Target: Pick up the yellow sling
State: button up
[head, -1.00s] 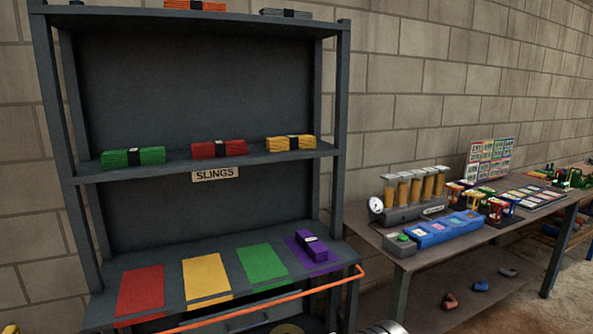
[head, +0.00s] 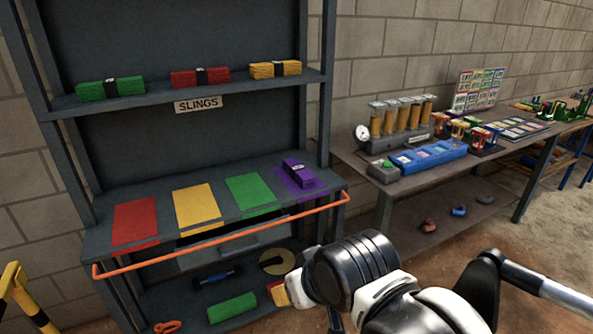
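The yellow sling (head: 275,68) is a folded bundle with a dark band around its middle. It lies at the right end of the upper shelf (head: 150,104) in the head view, to the right of the red sling (head: 200,77) and the green sling (head: 110,89). My arm, white and black, reaches in at the lower right, in front of the rack and well below the yellow sling. No gripper fingers can be made out. Nothing touches the yellow sling.
The lower worktop (head: 104,246) has red, yellow, green and purple mats; a purple sling (head: 298,173) lies on the purple one. An orange rail (head: 225,238) runs along its front. A table (head: 352,158) with equipment stands to the right.

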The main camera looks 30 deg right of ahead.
aim_at(272, 69)
jog(key=i+j+z, duration=1.2)
jog(key=k, duration=0.05)
